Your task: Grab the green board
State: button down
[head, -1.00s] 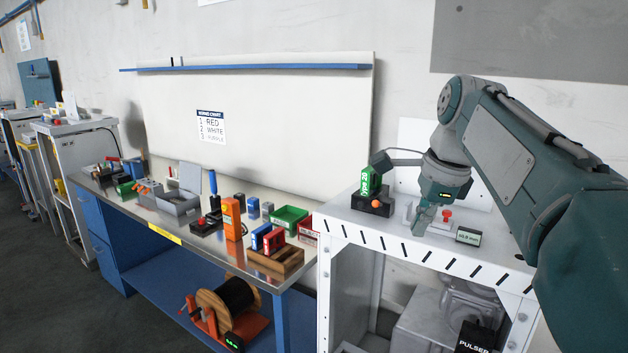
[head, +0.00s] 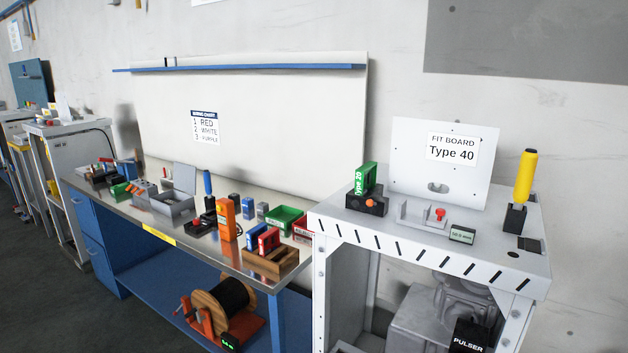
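A green board (head: 367,180) marked "Type 20" stands upright in a black holder (head: 357,201) with an orange knob. The holder sits near the left end of the white cabinet top (head: 330,220). My gripper and arm are out of view.
A panel (head: 398,150) reading "FIT BOARD Type 40" stands behind a small fixture with a red button (head: 440,214). A yellow-handled tool (head: 526,175) stands upright at right. Blue and red boards sit in a wooden rack (head: 280,265) on the crowded bench.

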aim_at(366, 175)
jog(key=i+j+z, duration=0.1)
jog(key=i+j, duration=0.15)
jog(key=i+j+z, duration=0.1)
jog(key=j, duration=0.35)
jog(key=i+j+z, duration=0.1)
jog(key=i+j, duration=0.2)
jog(key=j, duration=0.1)
